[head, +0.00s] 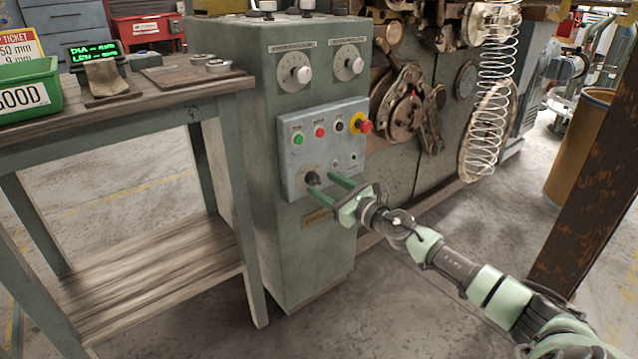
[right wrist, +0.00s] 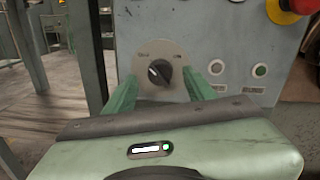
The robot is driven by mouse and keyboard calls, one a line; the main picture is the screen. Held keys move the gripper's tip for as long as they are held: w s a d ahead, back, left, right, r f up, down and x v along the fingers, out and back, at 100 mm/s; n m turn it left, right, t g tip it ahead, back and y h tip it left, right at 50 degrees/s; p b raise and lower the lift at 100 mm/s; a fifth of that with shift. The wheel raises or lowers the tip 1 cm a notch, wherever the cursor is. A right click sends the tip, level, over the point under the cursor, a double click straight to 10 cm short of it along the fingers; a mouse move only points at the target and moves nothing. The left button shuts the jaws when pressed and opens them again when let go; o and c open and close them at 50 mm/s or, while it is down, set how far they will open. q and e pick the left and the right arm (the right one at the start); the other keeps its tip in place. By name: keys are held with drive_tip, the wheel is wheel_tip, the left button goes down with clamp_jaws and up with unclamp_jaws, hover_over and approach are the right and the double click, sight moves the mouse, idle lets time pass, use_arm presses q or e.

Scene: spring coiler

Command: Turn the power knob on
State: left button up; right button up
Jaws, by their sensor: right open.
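The power knob (head: 312,178) is a black rotary switch on a round plate, low on the grey control panel (head: 293,165). In the right wrist view the knob (right wrist: 160,73) has a white pointer mark turned to the upper left, toward the left one of two small labels that are too blurred to read surely. My right gripper (head: 320,183) is open, with its green fingers pointing at the panel. In the right wrist view its fingers (right wrist: 161,82) stand left and right of the knob, with gaps on both sides. My left gripper is not in view.
Above the knob are a green button (head: 298,139), a red button (head: 320,132), a black button and a red emergency stop (head: 363,126) on yellow. A workbench (head: 150,95) with a green bin (head: 28,92) stands left. The coiling machine and a hanging spring (head: 490,90) are right.

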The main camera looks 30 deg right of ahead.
drive_tip(key=shift+w+a, duration=0.2)
drive_tip(key=shift+w, duration=1.2)
clamp_jaws()
